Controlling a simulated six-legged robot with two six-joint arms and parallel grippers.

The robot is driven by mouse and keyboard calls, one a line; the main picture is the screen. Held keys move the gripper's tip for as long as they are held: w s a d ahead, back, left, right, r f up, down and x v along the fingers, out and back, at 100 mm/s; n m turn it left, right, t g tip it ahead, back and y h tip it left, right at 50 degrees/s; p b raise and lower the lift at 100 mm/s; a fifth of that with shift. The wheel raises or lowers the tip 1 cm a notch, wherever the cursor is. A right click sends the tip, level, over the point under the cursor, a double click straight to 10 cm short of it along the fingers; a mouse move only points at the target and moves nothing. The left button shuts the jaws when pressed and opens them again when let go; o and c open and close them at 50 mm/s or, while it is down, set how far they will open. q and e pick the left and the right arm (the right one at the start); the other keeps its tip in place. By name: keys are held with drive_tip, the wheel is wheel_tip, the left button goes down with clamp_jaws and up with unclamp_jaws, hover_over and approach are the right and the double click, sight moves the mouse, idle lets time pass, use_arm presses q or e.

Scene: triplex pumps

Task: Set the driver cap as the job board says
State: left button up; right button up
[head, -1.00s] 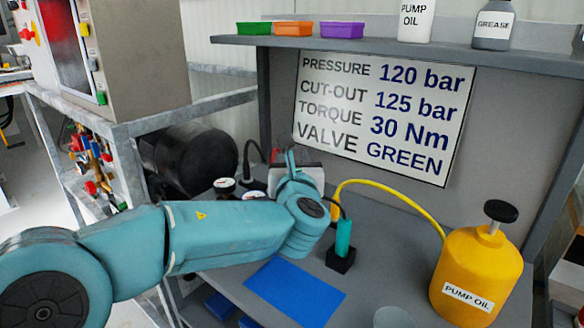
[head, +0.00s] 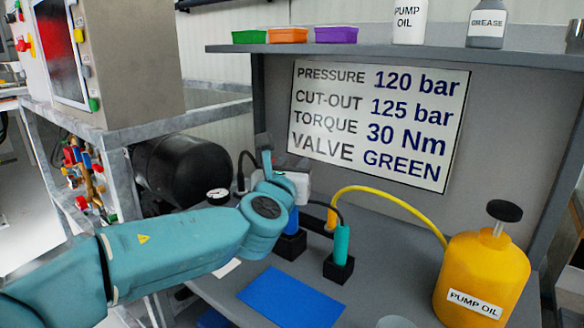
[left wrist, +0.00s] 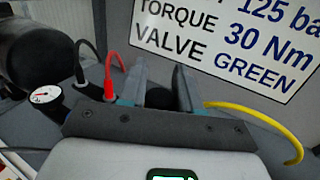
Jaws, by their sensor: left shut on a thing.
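The job board (head: 372,165) on the back panel reads pressure 120 bar, cut-out 125 bar, torque 30 Nm, valve GREEN. It shows partly in the left wrist view (left wrist: 218,45). My left gripper (head: 265,160) is over the back left of the bench. In the left wrist view its fingers (left wrist: 160,88) are a little apart around a dark rounded thing (left wrist: 159,74). I cannot tell whether this is the driver cap. A blue upright thing (head: 293,222) stands in a black block, partly behind my gripper. A teal upright tool (head: 341,240) stands in another block.
A yellow pump-oil can (head: 485,270) stands at right, with a yellow hose (head: 390,190). A blue mat (head: 290,297) lies in front. A gauge (head: 218,194) is at left. Red and black leads (left wrist: 108,72) are left of the fingers. Small trays (head: 286,35) stand on the shelf.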

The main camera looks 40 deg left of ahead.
use_arm(q)
drive_tip(key=o, duration=1)
drive_tip(key=shift+p+v, duration=1.8)
drive_tip(key=shift+v, duration=6.35)
drive_tip(key=shift+r, duration=0.1)
